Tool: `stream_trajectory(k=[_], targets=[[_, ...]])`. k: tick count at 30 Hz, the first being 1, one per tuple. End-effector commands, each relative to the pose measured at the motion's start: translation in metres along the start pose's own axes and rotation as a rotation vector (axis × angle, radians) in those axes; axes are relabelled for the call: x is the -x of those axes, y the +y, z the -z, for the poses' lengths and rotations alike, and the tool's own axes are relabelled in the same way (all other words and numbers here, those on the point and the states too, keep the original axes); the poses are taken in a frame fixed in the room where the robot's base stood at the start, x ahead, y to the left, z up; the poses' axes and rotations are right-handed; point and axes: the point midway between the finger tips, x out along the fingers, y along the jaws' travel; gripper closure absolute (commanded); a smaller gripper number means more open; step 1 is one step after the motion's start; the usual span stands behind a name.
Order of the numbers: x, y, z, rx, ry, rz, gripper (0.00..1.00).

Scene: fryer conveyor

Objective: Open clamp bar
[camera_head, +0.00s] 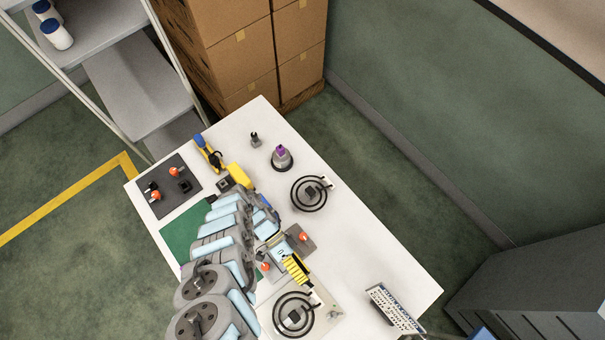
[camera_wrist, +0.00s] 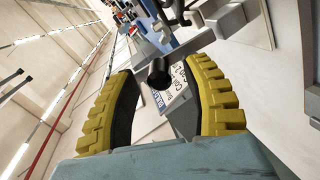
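My gripper (camera_head: 297,269) shows in the head view as yellow ribbed fingers low over the white table, between a grey plate and the front coil fixture. In the wrist view my gripper (camera_wrist: 160,75) has its two yellow fingers spread apart. A black rounded knob or handle end (camera_wrist: 159,73) shows between them, with no clear contact. Behind it is a grey block with a printed label (camera_wrist: 178,88), and metal bars (camera_wrist: 225,22) lie beyond. The grey plate (camera_head: 303,240) carries an orange-red knob (camera_head: 304,237). I cannot tell which part is the clamp bar; my arm hides some of this area.
Black ring coils (camera_head: 309,193) and (camera_head: 294,314) sit on the table (camera_head: 350,240). The right middle is clear.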

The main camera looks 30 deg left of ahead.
Motion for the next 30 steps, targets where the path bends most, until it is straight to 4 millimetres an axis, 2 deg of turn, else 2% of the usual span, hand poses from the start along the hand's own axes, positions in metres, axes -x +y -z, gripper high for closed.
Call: stream_trajectory(k=[11,30], targets=[[0.002,0.002,0.001,0.0,0.0,0.001,0.51],[0.01,0.029,0.01,0.0,0.0,0.001,0.51]])
